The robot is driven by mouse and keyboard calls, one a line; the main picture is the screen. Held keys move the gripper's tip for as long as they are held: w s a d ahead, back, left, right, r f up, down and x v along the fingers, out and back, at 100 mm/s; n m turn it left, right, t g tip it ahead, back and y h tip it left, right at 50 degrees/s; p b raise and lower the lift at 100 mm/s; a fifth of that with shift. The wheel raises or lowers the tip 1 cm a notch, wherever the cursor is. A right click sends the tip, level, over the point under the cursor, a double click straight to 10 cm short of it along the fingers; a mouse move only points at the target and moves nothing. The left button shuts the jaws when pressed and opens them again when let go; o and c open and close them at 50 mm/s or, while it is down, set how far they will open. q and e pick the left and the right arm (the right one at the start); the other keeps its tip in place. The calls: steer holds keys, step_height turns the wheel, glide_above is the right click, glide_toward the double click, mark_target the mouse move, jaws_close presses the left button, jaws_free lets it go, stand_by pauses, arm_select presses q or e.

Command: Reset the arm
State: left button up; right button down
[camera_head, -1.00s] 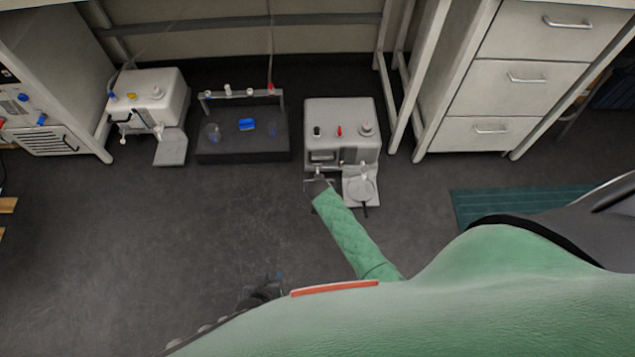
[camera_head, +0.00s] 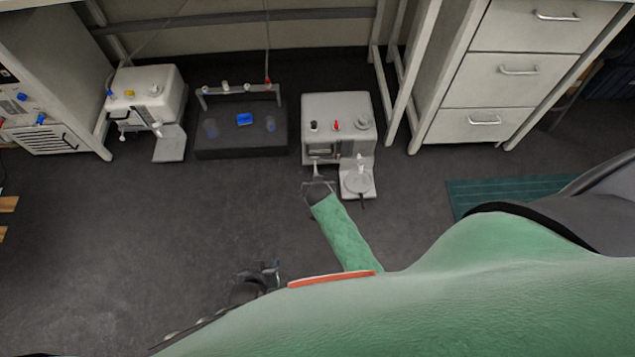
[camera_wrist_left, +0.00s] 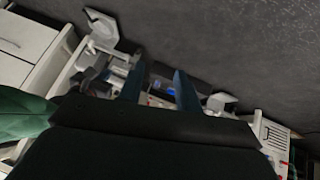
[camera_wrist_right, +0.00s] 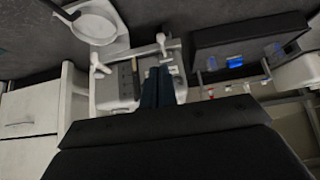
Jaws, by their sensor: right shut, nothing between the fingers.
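My left gripper (camera_head: 268,270) is dark and sits low in the head view, over the floor and well apart from the equipment. In the left wrist view its two fingers (camera_wrist_left: 160,88) stand apart with nothing between them. My right gripper (camera_head: 318,181), at the end of the green-sleeved arm, is in front of the white device with a red knob (camera_head: 337,122). In the right wrist view its fingers (camera_wrist_right: 158,85) are together and empty, pointing towards that device (camera_wrist_right: 118,88). I cannot tell the exact gap between them.
A dark shaker box (camera_head: 240,140) with a blue item stands left of the device. Another white device (camera_head: 145,95) stands farther left. A round-plated stand (camera_head: 357,186) juts out beside the right gripper. Drawers (camera_head: 520,70) stand at the right. The floor at the left (camera_head: 130,240) is clear.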

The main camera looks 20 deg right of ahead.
arm_select(q)
steer(key=shift+s+f, duration=0.35)
steer(key=shift+s, duration=0.05)
